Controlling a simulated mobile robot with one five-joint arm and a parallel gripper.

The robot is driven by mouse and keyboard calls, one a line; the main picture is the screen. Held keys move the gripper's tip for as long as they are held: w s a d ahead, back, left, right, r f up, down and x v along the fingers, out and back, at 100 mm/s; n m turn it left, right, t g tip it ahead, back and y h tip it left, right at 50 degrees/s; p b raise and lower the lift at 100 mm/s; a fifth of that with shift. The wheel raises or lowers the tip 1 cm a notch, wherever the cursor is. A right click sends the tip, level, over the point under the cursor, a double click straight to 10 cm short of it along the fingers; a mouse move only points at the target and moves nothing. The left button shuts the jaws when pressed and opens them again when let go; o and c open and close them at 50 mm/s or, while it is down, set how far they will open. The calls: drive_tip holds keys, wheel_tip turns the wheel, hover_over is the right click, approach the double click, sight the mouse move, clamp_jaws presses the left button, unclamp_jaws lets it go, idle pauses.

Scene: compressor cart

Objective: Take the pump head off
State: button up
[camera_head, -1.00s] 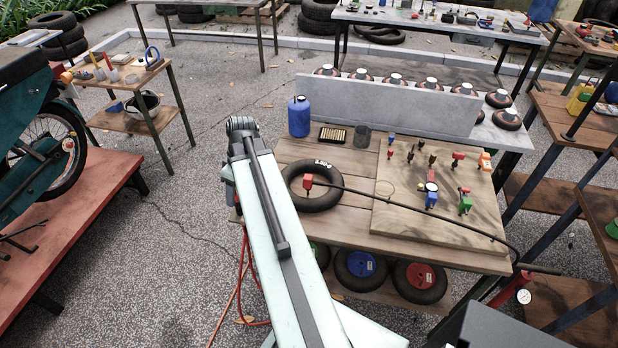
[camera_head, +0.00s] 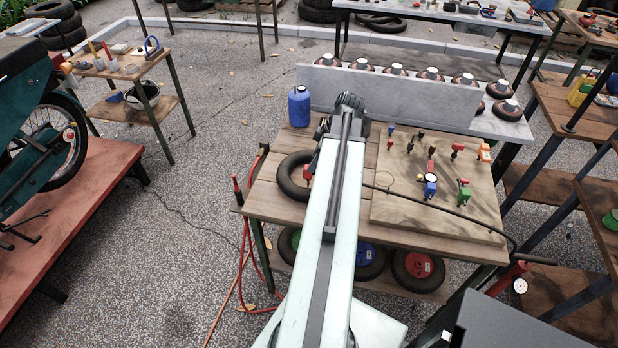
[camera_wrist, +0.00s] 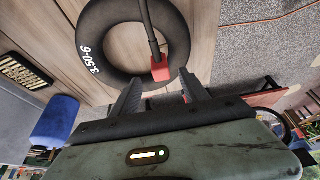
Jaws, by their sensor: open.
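The pump head (camera_wrist: 160,69) is a small red block on the end of a black hose (camera_wrist: 148,28). In the wrist view it sits at the near rim of the black inner tube (camera_wrist: 108,75), which is marked 3.50-6. My gripper (camera_wrist: 160,88) is open and empty, with a dark finger on either side below the pump head and no visible contact. In the head view my arm covers part of the tube (camera_head: 288,178), and only a bit of the red pump head (camera_head: 308,172) shows beside it. The gripper is mostly hidden there.
A blue bottle (camera_head: 299,107) stands at the table's back left. A wooden board (camera_head: 400,205) with several small coloured fittings lies on the right, and the hose (camera_head: 440,212) crosses it. A grey panel (camera_head: 400,92) stands behind the table.

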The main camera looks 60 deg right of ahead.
drive_tip(key=b+x, duration=0.5)
drive_tip(key=shift+s+f, duration=0.15)
drive_tip(key=shift+f, duration=0.1)
drive_tip(key=shift+r, duration=0.15)
clamp_jaws()
